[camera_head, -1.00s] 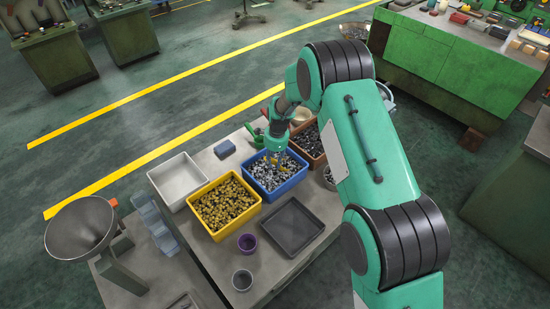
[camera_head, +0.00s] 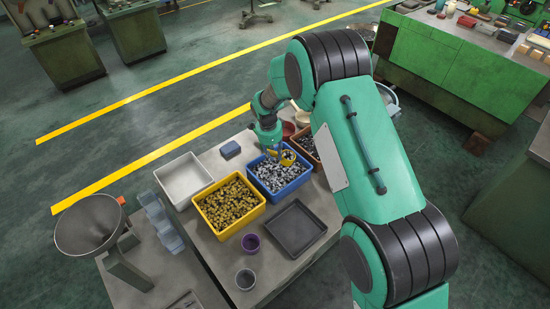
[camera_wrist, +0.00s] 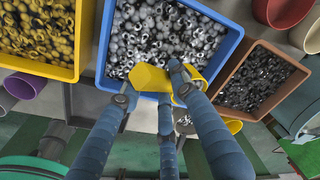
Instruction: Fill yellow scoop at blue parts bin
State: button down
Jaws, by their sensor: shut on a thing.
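My gripper (camera_head: 272,147) is over the blue parts bin (camera_head: 294,187), toward its far side. The bin holds many small grey metal parts. My gripper is shut on the yellow scoop (camera_head: 288,158), which is tilted. In the wrist view, the blue fingers (camera_wrist: 160,88) close on the scoop (camera_wrist: 151,78), which overlaps the bin's near rim (camera_wrist: 212,73) and the grey parts. The inside of the scoop is mostly hidden, so I cannot tell whether it holds parts.
A yellow bin (camera_head: 222,234) of brass-coloured parts stands left of the blue bin. A brown bin (camera_wrist: 258,45) of dark parts is on its other side. A dark tray (camera_head: 297,228), a purple cup (camera_head: 251,243) and a white bin (camera_head: 184,178) share the table.

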aim_at(274, 153)
jog(key=shift+s+a+r+h, duration=0.1)
jog(key=shift+a+r+h, duration=0.1)
jog(key=shift+r, duration=0.7)
jog(key=shift+a+r+h, duration=0.1)
jog(key=shift+r+h, duration=0.1)
jog(key=shift+r, duration=0.7)
jog(key=shift+d, duration=0.1)
